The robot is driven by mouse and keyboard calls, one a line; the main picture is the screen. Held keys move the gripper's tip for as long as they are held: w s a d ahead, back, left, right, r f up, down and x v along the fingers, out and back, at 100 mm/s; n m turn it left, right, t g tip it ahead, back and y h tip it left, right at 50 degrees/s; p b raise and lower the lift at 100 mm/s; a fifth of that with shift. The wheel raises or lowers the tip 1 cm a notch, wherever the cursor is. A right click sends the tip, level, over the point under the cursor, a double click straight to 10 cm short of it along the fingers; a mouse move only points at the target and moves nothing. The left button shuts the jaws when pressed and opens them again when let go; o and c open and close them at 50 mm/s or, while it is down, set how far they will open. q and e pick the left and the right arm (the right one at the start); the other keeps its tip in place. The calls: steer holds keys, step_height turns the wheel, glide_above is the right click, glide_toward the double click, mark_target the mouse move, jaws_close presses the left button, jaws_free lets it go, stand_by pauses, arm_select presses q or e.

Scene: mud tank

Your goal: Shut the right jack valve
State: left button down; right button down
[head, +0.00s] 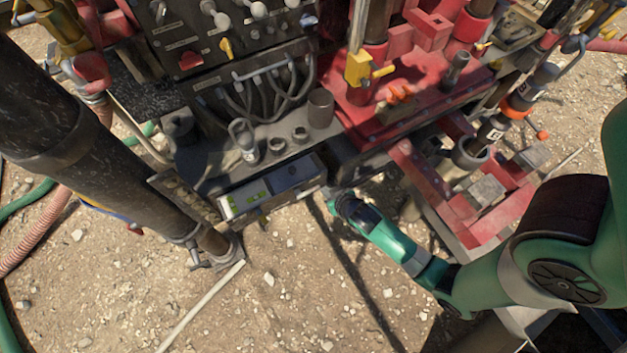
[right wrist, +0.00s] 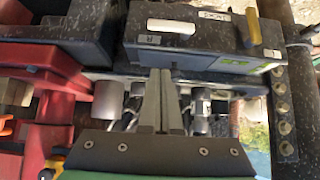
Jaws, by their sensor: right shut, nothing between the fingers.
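In the right wrist view a dark control box marked JACKS (right wrist: 215,17) lies across the top. Its face carries a yellow lever (right wrist: 253,27), pointing along the picture's vertical, and a pale bar-shaped piece (right wrist: 171,26), lying crosswise beside an R mark (right wrist: 153,40). The pale piece seems to be the right jack valve's handle; I cannot be sure. My right gripper is shut and empty, its fingertips (right wrist: 161,72) just short of the box's near edge. In the head view my right gripper (head: 338,201) is beside the right end of the box (head: 272,187), whose lever face is hidden.
A red steel frame (head: 430,185) stands right of the box. A thick dark post (head: 60,130) rises at the left. The gravel ground in front of the box is open.

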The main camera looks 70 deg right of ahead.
steer(key=shift+f, duration=0.1)
steer(key=b, duration=0.5)
glide_above(315, 189)
steer(key=a, duration=0.1)
step_height(315, 189, down, 7)
step_height(315, 189, down, 3)
steer(key=shift+s+a+r+b, duration=0.1)
steer(key=shift+s+b, duration=0.05)
steer(key=shift+b, duration=0.55)
steer(key=shift+s+f, duration=0.1)
steer(key=shift+f, duration=0.5)
